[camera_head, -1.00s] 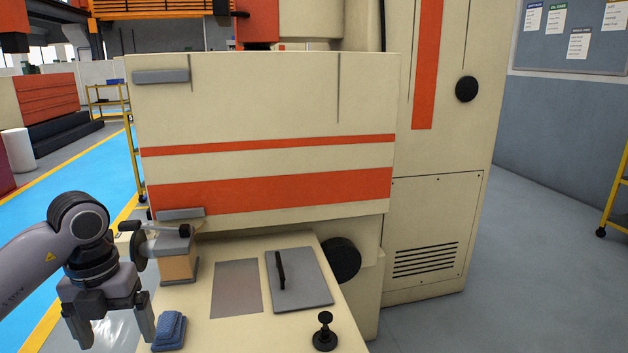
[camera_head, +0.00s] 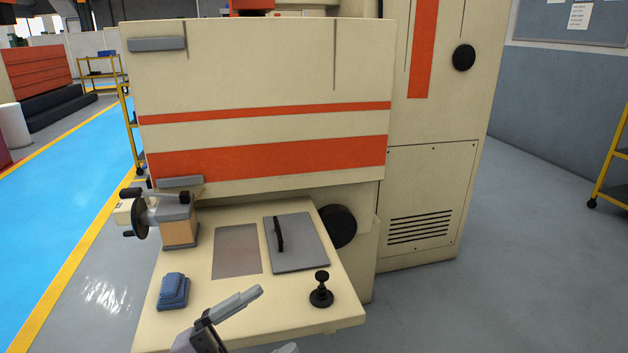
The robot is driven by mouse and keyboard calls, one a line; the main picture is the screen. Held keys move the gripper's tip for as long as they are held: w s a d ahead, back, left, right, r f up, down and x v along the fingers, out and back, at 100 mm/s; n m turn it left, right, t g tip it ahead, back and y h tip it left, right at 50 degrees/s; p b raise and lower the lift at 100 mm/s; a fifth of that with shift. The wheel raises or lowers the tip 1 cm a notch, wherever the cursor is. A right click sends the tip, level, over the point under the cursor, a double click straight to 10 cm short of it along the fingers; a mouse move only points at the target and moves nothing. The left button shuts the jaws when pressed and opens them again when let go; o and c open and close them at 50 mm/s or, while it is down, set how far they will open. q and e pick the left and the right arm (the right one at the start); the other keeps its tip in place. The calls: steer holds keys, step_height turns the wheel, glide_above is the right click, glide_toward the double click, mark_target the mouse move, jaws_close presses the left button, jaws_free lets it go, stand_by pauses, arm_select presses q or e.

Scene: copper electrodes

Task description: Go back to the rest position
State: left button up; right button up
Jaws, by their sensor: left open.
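My left gripper (camera_head: 270,321) is at the bottom edge of the head view, in front of the machine's table. One grey finger points up and to the right over the table's front part. Only the tip of what looks like the other finger shows at the bottom edge. The fingers are apart, with nothing seen between them. The rest of the left arm is cut off by the frame. My right gripper is not in view.
The cream table (camera_head: 205,318) carries a blue block (camera_head: 173,291), a grey plate with a black handle (camera_head: 300,246) and a black knob (camera_head: 321,291). A crank unit (camera_head: 160,214) stands at its left corner. The cream and orange machine (camera_head: 265,80) rises behind.

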arm_select(q)
steer(key=s+a+f+n+t+y, duration=0.1)
steer(key=a+f+n+t+y, duration=0.7)
steer(key=f+n+y, duration=0.75)
steer(key=s+a+f+n+g+y, duration=0.1)
steer(key=s+a+f+n+g, duration=0.3)
steer(key=s+f+n+g, duration=0.5)
step_height(320, 180, up, 12)
steer(key=s+a+m+t+p, duration=0.1)
steer(key=s+m+p, duration=0.1)
steer(key=p, duration=1.3)
steer(key=shift+s+f+t+y, duration=0.15)
steer(key=shift+s+t+y, duration=0.1)
steer(key=shift+t+y, duration=0.1)
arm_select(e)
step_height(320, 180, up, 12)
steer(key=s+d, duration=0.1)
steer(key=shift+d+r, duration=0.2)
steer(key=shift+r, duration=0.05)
arm_select(q)
steer(key=shift+a+m, duration=0.1)
steer(key=shift+m, duration=0.15)
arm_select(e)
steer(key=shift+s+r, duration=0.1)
